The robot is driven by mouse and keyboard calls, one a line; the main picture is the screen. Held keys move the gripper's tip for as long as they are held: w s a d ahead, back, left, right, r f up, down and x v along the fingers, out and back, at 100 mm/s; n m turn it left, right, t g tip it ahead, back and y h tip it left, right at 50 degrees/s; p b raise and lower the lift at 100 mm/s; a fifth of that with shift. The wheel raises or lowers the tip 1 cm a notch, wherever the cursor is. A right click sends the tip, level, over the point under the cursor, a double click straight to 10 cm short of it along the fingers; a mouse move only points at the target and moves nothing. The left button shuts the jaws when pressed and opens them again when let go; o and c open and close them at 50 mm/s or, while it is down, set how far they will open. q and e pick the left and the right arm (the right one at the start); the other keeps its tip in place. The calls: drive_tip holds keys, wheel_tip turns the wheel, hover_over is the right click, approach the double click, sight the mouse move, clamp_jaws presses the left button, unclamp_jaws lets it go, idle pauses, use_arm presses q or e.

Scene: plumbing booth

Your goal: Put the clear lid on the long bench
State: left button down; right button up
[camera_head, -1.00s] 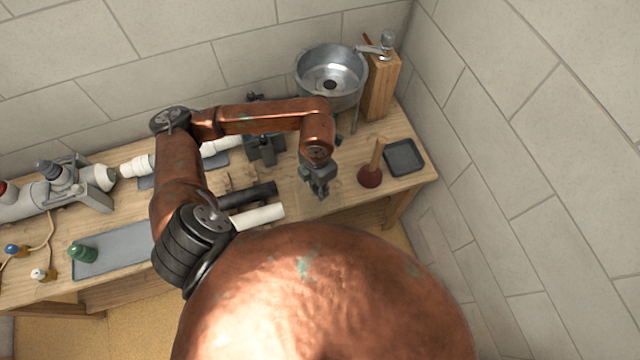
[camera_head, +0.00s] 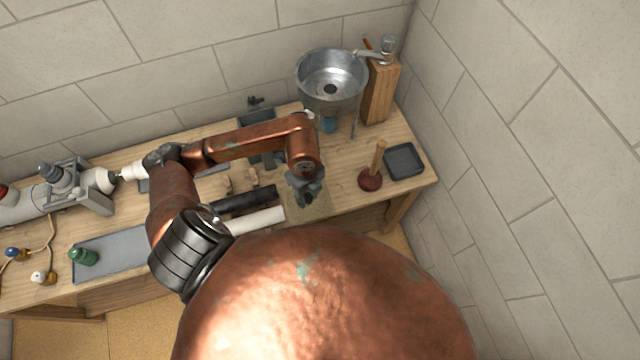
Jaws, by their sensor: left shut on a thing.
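My left gripper (camera_head: 306,194) is over the front part of the long bench (camera_head: 343,198), to the left of the plunger. It is shut on the clear lid (camera_head: 320,207), which shows only as a faint see-through patch under and beside the fingers. I cannot tell whether the lid touches the bench top. The fingers and wrist hide part of it. My right gripper is not in view.
A plunger (camera_head: 371,180) and a dark square tray (camera_head: 404,161) stand right of the gripper. A metal basin (camera_head: 331,79) and wooden block (camera_head: 381,91) are behind. Black pipe (camera_head: 246,199) and white pipe (camera_head: 258,219) lie left. A green bottle (camera_head: 84,256) is at far left.

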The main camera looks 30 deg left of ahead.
use_arm(q)
drive_tip(key=w+f, duration=0.1)
drive_tip(key=w, duration=0.1)
drive_tip(key=w+a+f, duration=0.1)
drive_tip(key=w, duration=0.1)
drive_tip(key=w+f, duration=0.1)
drive_tip(key=w, duration=0.1)
drive_tip(key=shift+w+a, duration=0.15)
drive_tip(key=shift+w, duration=0.05)
drive_tip(key=w+f, duration=0.2)
drive_tip(key=w+a+f, duration=0.1)
drive_tip(key=w+f, duration=0.1)
drive_tip(key=f, duration=0.1)
drive_tip(key=shift+w+f, duration=0.15)
drive_tip(key=shift+w, duration=0.05)
drive_tip(key=shift+w+f, duration=0.35)
drive_tip(key=shift+f, duration=1.5)
drive_tip(key=c, duration=2.1)
unclamp_jaws()
drive_tip(key=shift+f, duration=0.2)
drive_tip(key=o, duration=0.5)
drive_tip(key=shift+r, duration=0.1)
